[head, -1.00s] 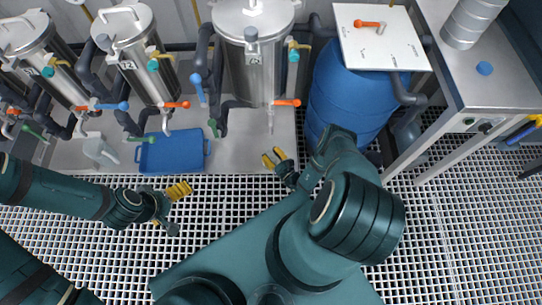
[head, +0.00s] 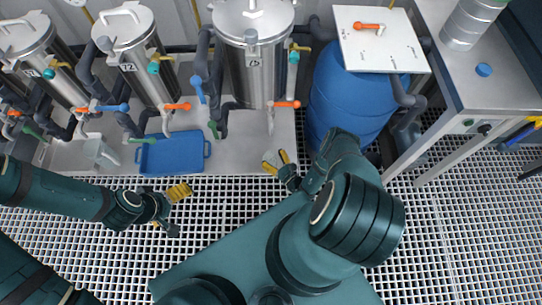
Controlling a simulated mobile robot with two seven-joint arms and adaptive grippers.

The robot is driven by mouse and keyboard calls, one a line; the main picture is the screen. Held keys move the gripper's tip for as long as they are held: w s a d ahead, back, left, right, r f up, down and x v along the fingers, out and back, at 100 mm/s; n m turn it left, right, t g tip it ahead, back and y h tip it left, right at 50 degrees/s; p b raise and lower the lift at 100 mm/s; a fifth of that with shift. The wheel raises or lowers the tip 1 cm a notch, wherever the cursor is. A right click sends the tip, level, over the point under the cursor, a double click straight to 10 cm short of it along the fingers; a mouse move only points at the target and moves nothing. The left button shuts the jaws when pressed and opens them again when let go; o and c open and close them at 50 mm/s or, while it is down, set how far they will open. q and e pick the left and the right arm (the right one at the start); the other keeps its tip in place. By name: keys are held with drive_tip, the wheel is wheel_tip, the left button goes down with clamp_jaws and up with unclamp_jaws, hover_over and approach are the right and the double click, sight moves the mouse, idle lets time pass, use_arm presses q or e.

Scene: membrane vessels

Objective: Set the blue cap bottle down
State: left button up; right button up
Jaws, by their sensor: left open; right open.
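No bottle with a blue cap can be clearly made out. A small round blue cap-like thing (head: 484,70) lies on the steel table at the right; I cannot tell whether a bottle belongs to it.
Steel vessels (head: 252,75) with orange, blue and green valve handles stand at the back of the platform (head: 240,155). A clear jug (head: 99,152) stands left of the tray. A blue drum (head: 345,100) with a white lid (head: 380,40) stands right of my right gripper.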

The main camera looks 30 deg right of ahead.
drive_tip(key=s+d, duration=0.1)
drive_tip(key=s, duration=0.9)
drive_tip(key=shift+s+p, duration=0.25)
drive_tip(key=shift+p, duration=0.2)
